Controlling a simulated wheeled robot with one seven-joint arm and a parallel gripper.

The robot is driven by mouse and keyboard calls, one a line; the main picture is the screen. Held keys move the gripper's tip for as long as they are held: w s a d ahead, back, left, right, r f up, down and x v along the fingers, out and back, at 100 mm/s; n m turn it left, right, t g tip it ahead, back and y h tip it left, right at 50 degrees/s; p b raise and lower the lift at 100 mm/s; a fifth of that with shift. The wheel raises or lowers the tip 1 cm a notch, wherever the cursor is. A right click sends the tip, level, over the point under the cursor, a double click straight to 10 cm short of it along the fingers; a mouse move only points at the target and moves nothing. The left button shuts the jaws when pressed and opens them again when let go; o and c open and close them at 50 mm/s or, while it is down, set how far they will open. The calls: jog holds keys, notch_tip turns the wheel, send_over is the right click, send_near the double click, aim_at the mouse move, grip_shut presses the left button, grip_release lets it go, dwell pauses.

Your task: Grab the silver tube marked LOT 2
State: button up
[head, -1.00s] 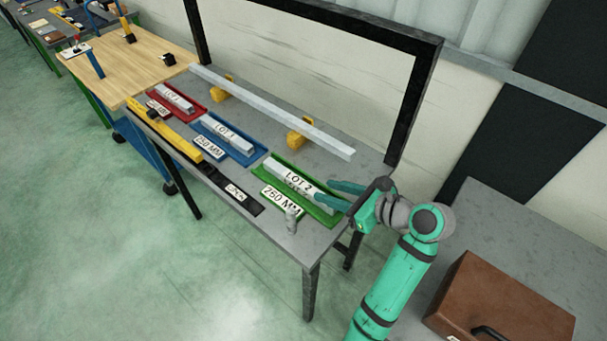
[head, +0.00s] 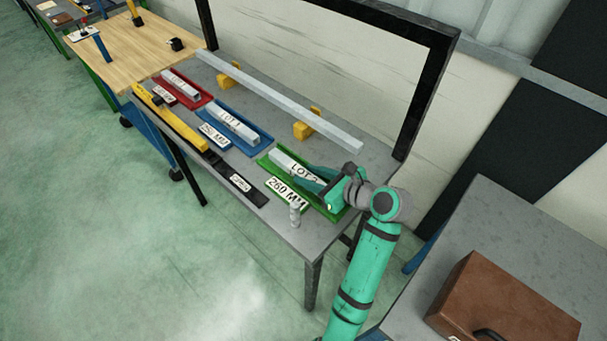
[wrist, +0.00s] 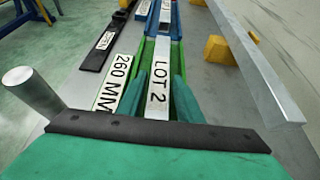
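The silver tube marked LOT 2 (head: 286,163) lies in the green tray (head: 263,162) near the right end of the bench. In the wrist view the LOT 2 tube (wrist: 160,82) runs away from me, its label facing up. My gripper (head: 316,180) is low over the near end of this tray. In the wrist view its two green fingers (wrist: 158,100) lie one on each side of the tube and look open; contact is not clear. My gripper hides the tube's near end in the head view.
A 260 MM plate (head: 287,193) lies beside the tube. A small grey cylinder (head: 295,212) stands at the bench's front edge. A long silver bar (head: 290,105) rests on yellow blocks behind. The blue tray (head: 262,139) holds the LOT 1 tube (head: 236,125).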

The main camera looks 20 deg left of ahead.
jog(key=shift+a, duration=0.1)
grip_shut()
jog(key=shift+r, duration=0.1)
